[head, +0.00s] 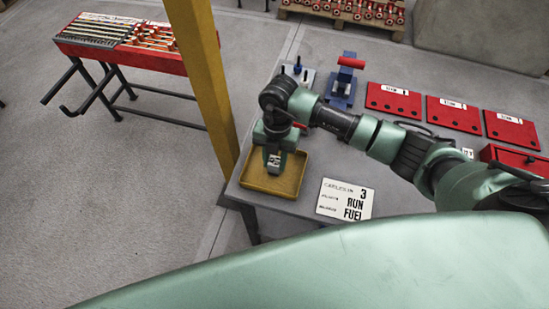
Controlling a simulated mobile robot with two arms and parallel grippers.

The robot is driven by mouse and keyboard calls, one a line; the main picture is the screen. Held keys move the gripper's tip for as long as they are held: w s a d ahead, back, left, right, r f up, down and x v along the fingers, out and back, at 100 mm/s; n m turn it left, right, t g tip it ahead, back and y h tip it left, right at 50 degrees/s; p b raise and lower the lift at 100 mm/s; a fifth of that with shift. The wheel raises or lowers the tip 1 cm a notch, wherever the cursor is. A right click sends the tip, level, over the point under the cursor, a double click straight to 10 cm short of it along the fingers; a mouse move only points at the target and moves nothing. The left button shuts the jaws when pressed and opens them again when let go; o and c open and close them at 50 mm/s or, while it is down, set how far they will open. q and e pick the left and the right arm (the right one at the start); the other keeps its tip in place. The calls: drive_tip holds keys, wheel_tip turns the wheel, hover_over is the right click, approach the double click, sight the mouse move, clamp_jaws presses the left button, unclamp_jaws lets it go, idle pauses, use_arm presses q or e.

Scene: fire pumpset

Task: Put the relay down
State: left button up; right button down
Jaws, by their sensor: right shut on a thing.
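My right gripper (273,163) points down over the yellow tray (288,185) at the table's near left corner. It is shut on a small pale block with dark marks, the relay (273,161), which shows between the fingers. The relay is over the tray; I cannot tell whether it touches the tray floor. My gripper and wrist hide part of it. My left gripper is not in view.
A white sign (345,199) lies on the grey table (305,209) right of the tray. Red panels (453,114) and a blue device (342,88) stand farther back. A yellow post (205,75) rises beside the table's left edge. A red tool cart (125,40) stands far left.

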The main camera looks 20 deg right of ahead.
drive_tip(key=shift+f, duration=0.1)
drive_tip(key=shift+f, duration=0.1)
drive_tip(key=c, duration=1)
unclamp_jaws()
drive_tip(key=shift+c, duration=0.2)
drive_tip(key=shift+r, duration=0.3)
wheel_tip(320, 180, up, 12)
drive_tip(key=w+d+b, duration=0.1)
drive_tip(key=b, duration=0.2)
drive_tip(key=shift+w+f, duration=0.2)
drive_tip(key=shift+w, duration=0.05)
